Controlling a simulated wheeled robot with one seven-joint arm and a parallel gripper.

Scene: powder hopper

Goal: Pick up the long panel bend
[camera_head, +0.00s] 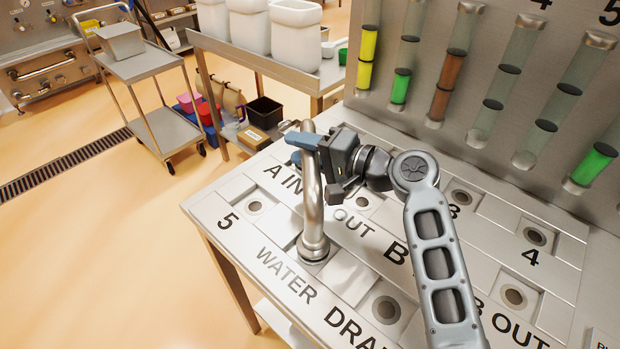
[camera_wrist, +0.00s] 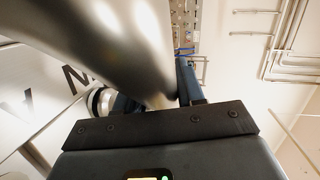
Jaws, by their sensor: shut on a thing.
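The long panel bend (camera_head: 312,205) is a shiny bent steel pipe. In the head view it stands upright over the sloping steel panel, with a collared end at a round port beside the word WATER. I cannot tell whether that end touches the port. Its top curves away to the left, and its far end is partly hidden. My gripper (camera_head: 304,142) is shut on the upper part of the bend, with its blue fingers around the pipe. In the wrist view the pipe (camera_wrist: 115,40) fills the upper left and runs between the fingers of my gripper (camera_wrist: 160,95).
The panel (camera_head: 240,190) has several recessed ports and printed labels. A wall of sight tubes (camera_head: 450,70) stands at the right. Behind the panel is a bench with white containers (camera_head: 295,35) and a black bin (camera_head: 264,112). A steel cart (camera_head: 170,128) stands at the left on open floor.

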